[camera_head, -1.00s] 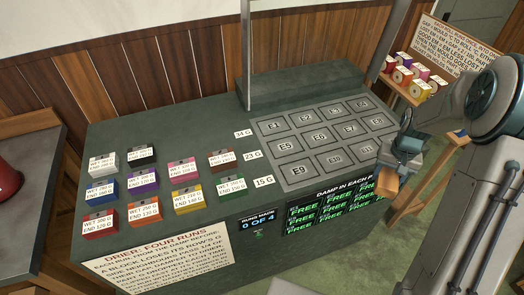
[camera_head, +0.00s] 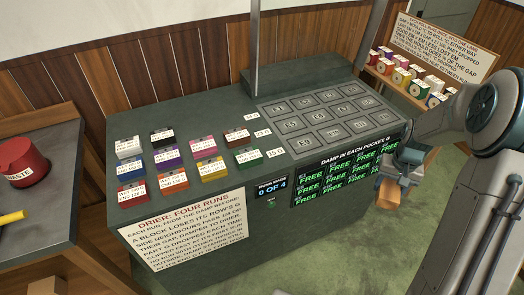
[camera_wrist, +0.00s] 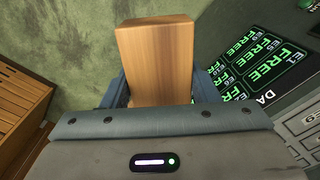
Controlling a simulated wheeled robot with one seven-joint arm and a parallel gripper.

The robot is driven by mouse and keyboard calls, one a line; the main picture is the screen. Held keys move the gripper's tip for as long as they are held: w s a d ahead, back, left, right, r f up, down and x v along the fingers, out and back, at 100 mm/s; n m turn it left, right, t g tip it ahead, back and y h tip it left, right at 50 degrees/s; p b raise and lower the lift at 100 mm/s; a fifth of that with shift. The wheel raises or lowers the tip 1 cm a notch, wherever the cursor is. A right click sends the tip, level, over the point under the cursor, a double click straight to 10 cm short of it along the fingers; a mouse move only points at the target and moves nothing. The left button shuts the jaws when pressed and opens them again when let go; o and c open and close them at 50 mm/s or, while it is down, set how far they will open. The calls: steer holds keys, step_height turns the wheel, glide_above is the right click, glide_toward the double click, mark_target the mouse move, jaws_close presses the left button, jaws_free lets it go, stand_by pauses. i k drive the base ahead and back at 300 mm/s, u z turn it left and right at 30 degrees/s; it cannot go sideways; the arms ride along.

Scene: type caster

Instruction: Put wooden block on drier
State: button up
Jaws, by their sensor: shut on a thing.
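A plain wooden block (camera_head: 388,194) hangs in my gripper (camera_head: 397,178), off the front right of the drier in the head view. The wrist view shows the block (camera_wrist: 156,62) upright between the blue fingers of my gripper (camera_wrist: 157,92), which is shut on it. The drier (camera_head: 240,99) is a dark green bench with a grey plate of pockets (camera_head: 284,152) at its right; the pockets look empty. Its front panel reads FREE in every cell I can read. Several coloured labelled blocks, such as a red one (camera_head: 131,186), stand in rows on its left half.
A sign on the drier front reads "DRIER: FOUR RUNS", and a small display (camera_head: 271,188) reads "0 OF 4". A red waste bin (camera_head: 22,162) stands on a table at left. A shelf of coloured rolls (camera_head: 420,88) is at back right. Green floor is clear before the drier.

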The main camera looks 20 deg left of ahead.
mark_target(212, 127)
steer(key=u, duration=1.1)
